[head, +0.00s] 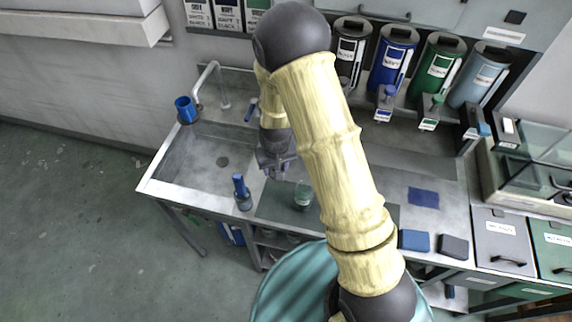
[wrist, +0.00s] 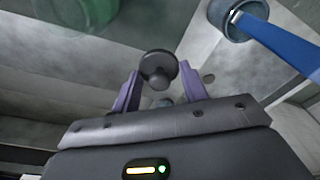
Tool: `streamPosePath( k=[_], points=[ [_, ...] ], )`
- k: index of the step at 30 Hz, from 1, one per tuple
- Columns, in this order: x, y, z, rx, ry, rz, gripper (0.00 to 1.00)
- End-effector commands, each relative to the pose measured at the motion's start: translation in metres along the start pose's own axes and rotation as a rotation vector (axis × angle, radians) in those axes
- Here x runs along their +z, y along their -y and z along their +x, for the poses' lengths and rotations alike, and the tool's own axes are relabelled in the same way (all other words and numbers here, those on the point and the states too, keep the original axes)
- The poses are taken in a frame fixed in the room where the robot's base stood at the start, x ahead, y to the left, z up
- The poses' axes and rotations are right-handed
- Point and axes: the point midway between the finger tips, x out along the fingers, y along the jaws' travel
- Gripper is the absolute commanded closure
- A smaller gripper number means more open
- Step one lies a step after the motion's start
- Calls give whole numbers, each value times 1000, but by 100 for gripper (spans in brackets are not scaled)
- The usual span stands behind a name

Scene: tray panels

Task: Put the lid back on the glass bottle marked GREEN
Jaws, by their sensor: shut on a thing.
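My gripper (head: 277,170) hangs above the counter between the sink and a greenish glass container (head: 303,196). In the wrist view, its purple fingers (wrist: 160,88) are shut on a dark round lid with a knob (wrist: 157,68). The lid is held clear of the counter. The glass container stands upright on a dark mat, to the right of my gripper and nearer the front edge. Green glass (wrist: 92,14) shows cut off at the top left of the wrist view. I cannot read any marking on the container.
A blue-handled tool stands in a grey pot (head: 244,202) left of the mat; its blue handle (wrist: 285,45) shows in the wrist view. A sink (head: 215,160) lies left. Dispensers, including a green one (head: 436,68), line the back, with a green-capped bottle (head: 432,112) below.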

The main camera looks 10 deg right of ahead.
Motion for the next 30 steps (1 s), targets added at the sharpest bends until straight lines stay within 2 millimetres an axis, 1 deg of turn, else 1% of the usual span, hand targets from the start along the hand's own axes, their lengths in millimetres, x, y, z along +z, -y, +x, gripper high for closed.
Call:
streamPosePath(
  k=[5,6,8,12,15,18,22,30],
  points=[
    [1,-45,18,12,5,54,78],
    [2,-59,23,15,6,69,78],
    [4,-80,31,19,6,94,78],
    [15,-130,50,25,7,152,78],
    [25,-160,61,26,6,189,78],
    [33,-182,68,26,2,215,78],
    [38,-195,73,25,0,229,78],
    [38,-196,73,26,-1,230,78]
  ],
)
